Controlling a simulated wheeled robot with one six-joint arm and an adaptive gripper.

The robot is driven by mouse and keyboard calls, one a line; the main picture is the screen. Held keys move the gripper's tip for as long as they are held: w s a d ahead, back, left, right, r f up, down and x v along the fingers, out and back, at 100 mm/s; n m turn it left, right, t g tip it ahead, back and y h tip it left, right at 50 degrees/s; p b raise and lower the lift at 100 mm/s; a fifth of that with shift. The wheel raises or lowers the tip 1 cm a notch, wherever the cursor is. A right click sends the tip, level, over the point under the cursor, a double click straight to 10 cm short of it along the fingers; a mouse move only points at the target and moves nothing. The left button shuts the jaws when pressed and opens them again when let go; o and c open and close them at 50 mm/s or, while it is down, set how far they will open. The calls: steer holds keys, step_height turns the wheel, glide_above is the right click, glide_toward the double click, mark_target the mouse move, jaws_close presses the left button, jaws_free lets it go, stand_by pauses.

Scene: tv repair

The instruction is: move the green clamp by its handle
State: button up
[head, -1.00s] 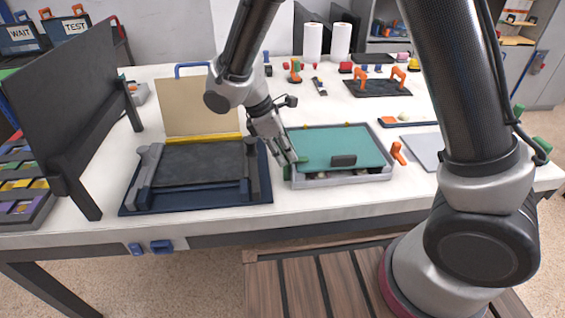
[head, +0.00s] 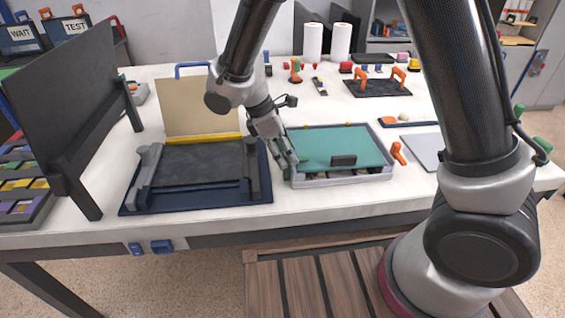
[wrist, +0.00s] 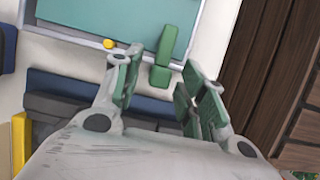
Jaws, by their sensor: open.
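The green clamp (wrist: 167,48) sits on the rim of the grey tray with the teal panel, in the wrist view. Its long bar lies across the rim, and a short block (wrist: 160,77) sticks out from the near edge. My gripper (wrist: 158,84) is open, with one green-padded finger on each side of the clamp's near end. I see no finger shut on it. In the head view my gripper (head: 288,158) is at the tray's left front corner and mostly hides the clamp there.
The grey tray (head: 340,180) holds the teal panel (head: 330,146). A dark blue mat (head: 200,204) with a black stand lies close on the left. An orange clamp (head: 398,153) is at the tray's right side. The table's front strip is bare.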

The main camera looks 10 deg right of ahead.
steer(key=v, duration=0.7)
steer(key=shift+a+r, duration=0.2)
steer(key=shift+r, duration=0.15)
step_height(320, 180, up, 5)
stand_by(0.6)
steer(key=s, duration=1.6)
